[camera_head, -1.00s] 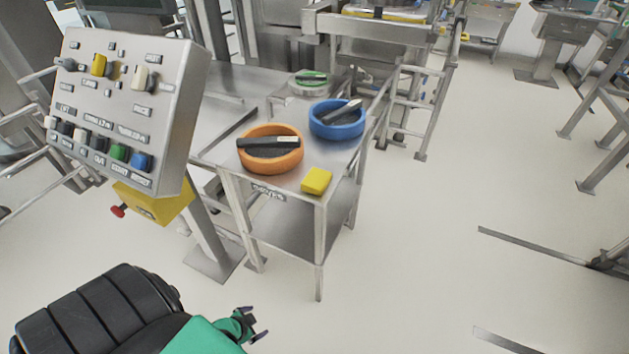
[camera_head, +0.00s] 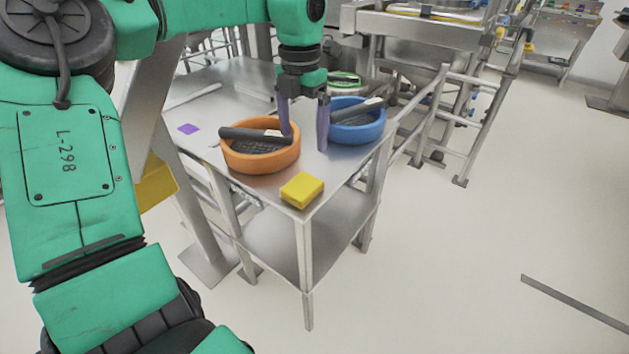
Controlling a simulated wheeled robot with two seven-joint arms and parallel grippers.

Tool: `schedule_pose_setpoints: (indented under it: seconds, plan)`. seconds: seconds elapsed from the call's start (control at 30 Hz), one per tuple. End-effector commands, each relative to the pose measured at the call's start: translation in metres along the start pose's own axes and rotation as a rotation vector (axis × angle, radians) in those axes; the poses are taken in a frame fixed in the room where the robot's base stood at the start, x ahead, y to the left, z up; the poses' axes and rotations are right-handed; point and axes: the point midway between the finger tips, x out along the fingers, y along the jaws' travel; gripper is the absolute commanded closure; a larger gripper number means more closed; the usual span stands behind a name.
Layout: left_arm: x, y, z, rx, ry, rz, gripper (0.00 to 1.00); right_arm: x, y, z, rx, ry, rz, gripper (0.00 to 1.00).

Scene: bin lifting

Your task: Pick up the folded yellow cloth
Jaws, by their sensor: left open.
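The folded yellow cloth (camera_head: 302,190) lies at the near corner of the steel table (camera_head: 346,163), in front of the orange bin. My left gripper (camera_head: 307,141) points down above the table, behind the cloth and apart from it. Its two purple-grey fingers are spread, with nothing between them. One finger overlaps the orange bin's right rim in the picture and the other overlaps the blue bin's left side. I cannot tell whether they touch. My right gripper does not show.
The orange bin (camera_head: 258,160) and the blue bin (camera_head: 357,128) each hold a dark handled tool. A small purple square (camera_head: 188,129) lies at the table's left. A metal railing (camera_head: 440,110) stands to the right.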

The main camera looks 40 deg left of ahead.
Motion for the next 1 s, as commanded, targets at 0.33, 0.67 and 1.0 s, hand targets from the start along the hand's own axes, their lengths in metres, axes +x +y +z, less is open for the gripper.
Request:
schedule_pose_setpoints:
  seconds: [0.33, 0.67, 1.0]
  plan:
    - [0.078, 0.000, -0.001, 0.001, 0.004, 0.003, 0.00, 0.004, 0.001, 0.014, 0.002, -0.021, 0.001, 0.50]
    - [0.131, 0.004, -0.002, -0.001, 0.003, 0.002, 0.00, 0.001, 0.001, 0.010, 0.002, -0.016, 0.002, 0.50]
    - [0.143, 0.004, -0.001, -0.001, -0.001, 0.003, 0.15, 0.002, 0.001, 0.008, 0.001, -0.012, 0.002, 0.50]
